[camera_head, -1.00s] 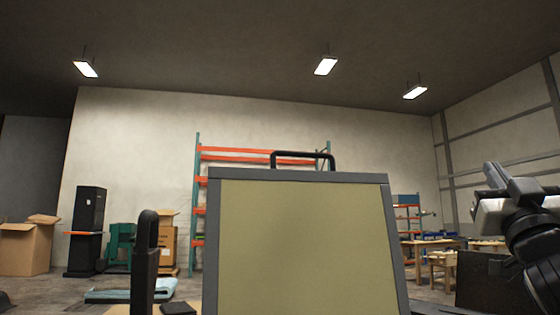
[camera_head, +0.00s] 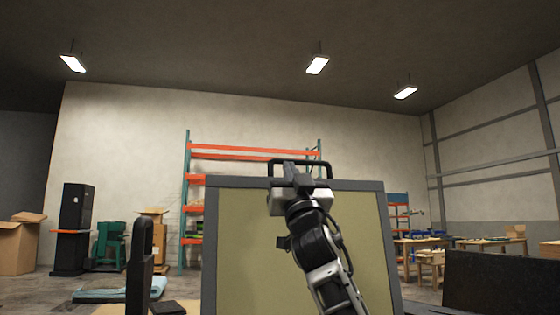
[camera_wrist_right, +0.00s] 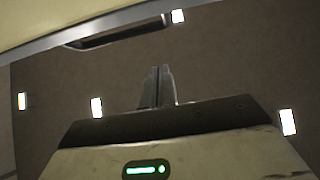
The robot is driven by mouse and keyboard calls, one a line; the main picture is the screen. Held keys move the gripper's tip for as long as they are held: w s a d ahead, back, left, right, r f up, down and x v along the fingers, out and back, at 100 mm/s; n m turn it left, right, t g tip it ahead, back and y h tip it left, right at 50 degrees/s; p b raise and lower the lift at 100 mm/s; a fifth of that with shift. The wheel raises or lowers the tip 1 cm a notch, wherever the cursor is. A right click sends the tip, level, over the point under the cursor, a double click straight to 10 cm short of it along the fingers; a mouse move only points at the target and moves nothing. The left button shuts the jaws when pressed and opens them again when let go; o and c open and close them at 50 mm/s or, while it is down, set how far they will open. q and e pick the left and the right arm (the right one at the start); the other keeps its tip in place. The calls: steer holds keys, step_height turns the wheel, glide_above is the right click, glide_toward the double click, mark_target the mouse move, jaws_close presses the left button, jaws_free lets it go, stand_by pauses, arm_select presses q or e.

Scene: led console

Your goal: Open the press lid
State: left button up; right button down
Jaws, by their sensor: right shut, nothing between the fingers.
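The press lid (camera_head: 235,240) stands raised in front of me as a yellowish panel with a grey frame. Its black bar handle (camera_head: 322,163) is on the top edge. My right gripper (camera_head: 290,170) is in front of the lid's upper edge, overlapping the left part of the handle in the head view. In the right wrist view its fingers (camera_wrist_right: 157,86) are together and empty, pointing up toward the handle (camera_wrist_right: 140,33), with a gap between. The pale lid edge (camera_wrist_right: 50,30) crosses the top of that view. Contact with the lid cannot be told. My left gripper is not in view.
A dark upright post (camera_head: 140,262) stands left of the lid. A black panel (camera_head: 500,284) is at the lower right. Shelving (camera_head: 185,200), cardboard boxes (camera_head: 20,245) and work tables (camera_head: 490,243) are far behind. The space above the lid is clear.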

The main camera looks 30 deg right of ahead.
arm_select(q)
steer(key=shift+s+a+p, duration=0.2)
steer(key=shift+p, duration=0.4)
arm_select(e)
steer(key=w+d+r, duration=0.1)
steer(key=w+r, duration=0.1)
steer(key=w, duration=0.3)
steer(key=shift+w+d, duration=0.15)
steer(key=shift+w, duration=0.25)
